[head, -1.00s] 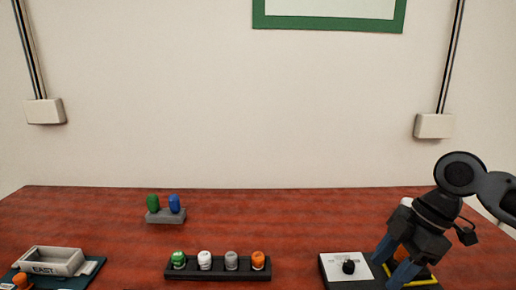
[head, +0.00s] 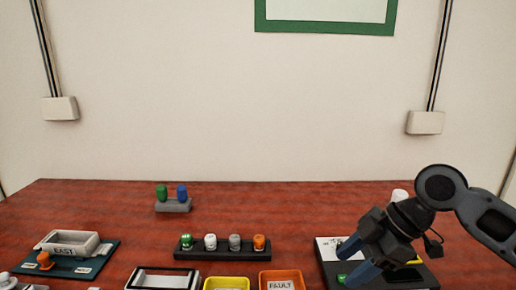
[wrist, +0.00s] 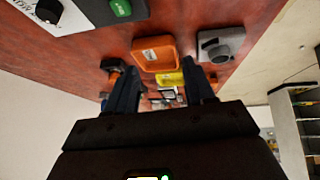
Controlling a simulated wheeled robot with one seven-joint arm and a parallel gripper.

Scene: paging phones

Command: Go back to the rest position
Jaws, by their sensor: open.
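My gripper (head: 349,261) is at the lower right of the head view, its two blue fingers spread and pointing left. It is in front of a black panel (head: 414,273) with a white plate and a green button (head: 343,280), hiding part of the panel. In the wrist view, my gripper (wrist: 162,88) shows its fingers apart with nothing held between them. An orange tray (wrist: 155,53) and a yellow tray (wrist: 170,79) appear beyond the fingers. No rest position is marked in view.
A dark rack (head: 222,251) of several coloured pegs stands mid-table. A grey block (head: 173,206) with green and blue pegs is behind it. The EAST tray (head: 66,240) is at left. Trays, including the FAULT tray (head: 282,274), line the front. Open tabletop lies at the back.

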